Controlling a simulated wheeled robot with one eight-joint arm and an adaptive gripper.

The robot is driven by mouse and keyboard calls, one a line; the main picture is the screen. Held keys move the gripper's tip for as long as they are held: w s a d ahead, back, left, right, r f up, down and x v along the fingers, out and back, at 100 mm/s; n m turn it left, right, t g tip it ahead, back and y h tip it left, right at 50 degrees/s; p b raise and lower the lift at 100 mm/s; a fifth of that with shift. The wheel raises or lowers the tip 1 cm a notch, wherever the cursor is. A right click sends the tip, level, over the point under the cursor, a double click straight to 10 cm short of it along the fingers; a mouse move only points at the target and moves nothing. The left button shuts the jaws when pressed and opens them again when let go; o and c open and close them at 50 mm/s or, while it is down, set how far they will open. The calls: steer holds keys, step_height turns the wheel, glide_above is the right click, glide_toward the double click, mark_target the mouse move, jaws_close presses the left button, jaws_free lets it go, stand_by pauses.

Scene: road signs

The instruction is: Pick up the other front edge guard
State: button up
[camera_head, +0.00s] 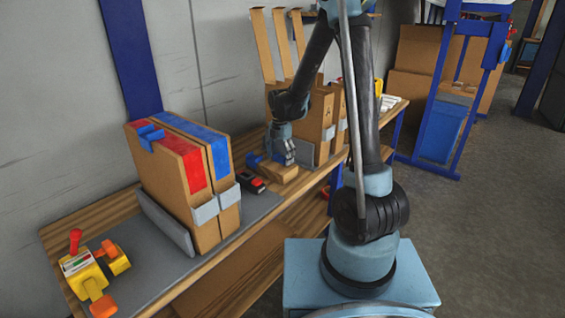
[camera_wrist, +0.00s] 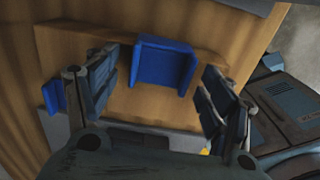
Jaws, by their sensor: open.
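In the wrist view a blue U-shaped edge guard (camera_wrist: 165,63) lies on a brown block, between my two spread fingers. My gripper (camera_wrist: 160,66) is open, with a gap on either side of this guard and nothing held. A second blue piece (camera_wrist: 53,96) shows beyond the left finger. In the head view my gripper (camera_head: 285,158) points down over a small brown block (camera_head: 278,173) on the bench. A blue piece (camera_head: 254,160) shows just left of it. Another blue guard (camera_head: 150,136) sits on top of the left red-marked box. My gripper hides part of the block in the head view.
Two tall brown boxes (camera_head: 178,190) with grey guards stand left of my gripper on the wooden bench (camera_head: 250,240). A red-and-black tool (camera_head: 251,183) lies close by. More boxes (camera_head: 318,125) stand behind. A yellow tool (camera_head: 88,270) is at the front left.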

steer(key=c, duration=1.1)
steer(key=shift+r, duration=0.1)
